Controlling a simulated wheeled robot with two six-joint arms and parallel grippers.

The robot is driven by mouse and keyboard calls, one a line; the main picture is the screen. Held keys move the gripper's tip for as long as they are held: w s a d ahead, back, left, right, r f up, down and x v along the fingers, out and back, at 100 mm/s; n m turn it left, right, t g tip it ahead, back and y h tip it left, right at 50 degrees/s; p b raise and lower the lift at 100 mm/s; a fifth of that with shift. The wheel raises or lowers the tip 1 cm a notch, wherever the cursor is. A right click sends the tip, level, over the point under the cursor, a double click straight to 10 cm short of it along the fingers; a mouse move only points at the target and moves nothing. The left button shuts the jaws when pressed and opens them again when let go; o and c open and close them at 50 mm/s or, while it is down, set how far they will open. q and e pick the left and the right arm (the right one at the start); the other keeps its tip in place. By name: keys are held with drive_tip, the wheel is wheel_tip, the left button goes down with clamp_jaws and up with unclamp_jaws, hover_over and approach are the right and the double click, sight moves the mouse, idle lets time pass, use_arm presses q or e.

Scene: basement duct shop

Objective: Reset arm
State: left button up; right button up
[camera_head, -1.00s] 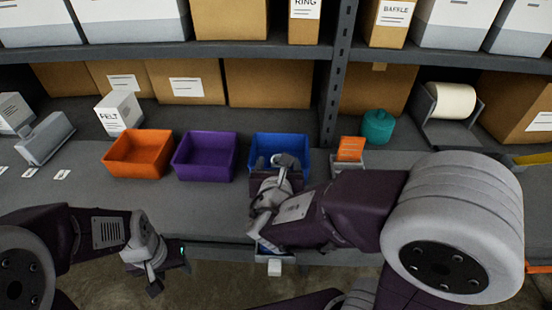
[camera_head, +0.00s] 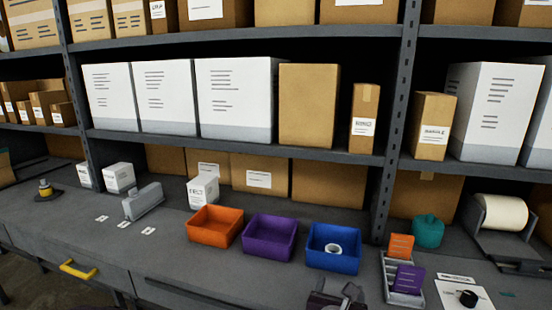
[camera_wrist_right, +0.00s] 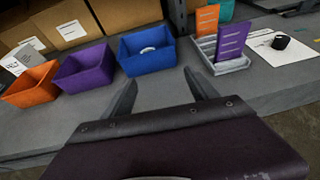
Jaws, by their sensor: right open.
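My right gripper (camera_head: 338,298) shows at the bottom edge of the head view, in front of the blue bin. In the right wrist view its two fingers (camera_wrist_right: 160,84) are spread apart with nothing between them, above the grey bench. The blue bin (camera_head: 332,262) stands on the bench with a white ring (camera_head: 333,249) inside. The ring also shows in the right wrist view (camera_wrist_right: 148,50). The purple bin (camera_head: 268,255) and the orange bin (camera_head: 213,241) stand in a row to its left and look empty. My left gripper is out of view.
A grey rack (camera_head: 390,262) with orange and purple cards stands right of the blue bin. Loaded shelves rise behind. The bench front near the bins is clear.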

drive_tip(key=s+d+f+m+g+h+p, duration=0.1)
drive_tip(key=s+d+f+m+g+h, duration=0.15)
drive_tip(key=d+m+g, duration=0.35)
drive_tip(key=s+d+f+m+g+h+p, duration=0.1)
drive_tip(key=s+d+f+m, duration=0.2)
drive_tip(key=d, duration=0.6)
drive_tip(key=s+a+f+m+g+y+p, duration=0.15)
drive_tip(key=s+f+m+g+y, duration=0.35)
drive_tip(key=s+m, duration=0.6)
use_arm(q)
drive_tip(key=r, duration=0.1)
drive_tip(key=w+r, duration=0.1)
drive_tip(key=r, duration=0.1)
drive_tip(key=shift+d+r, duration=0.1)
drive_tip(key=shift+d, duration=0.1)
use_arm(e)
drive_tip(key=w+a+f+m+y, duration=0.2)
drive_tip(key=w+a+m+y, duration=0.1)
drive_tip(key=a+m, duration=0.7)
drive_tip(key=shift+f+m, duration=0.3)
drive_tip(key=shift+m, duration=0.9)
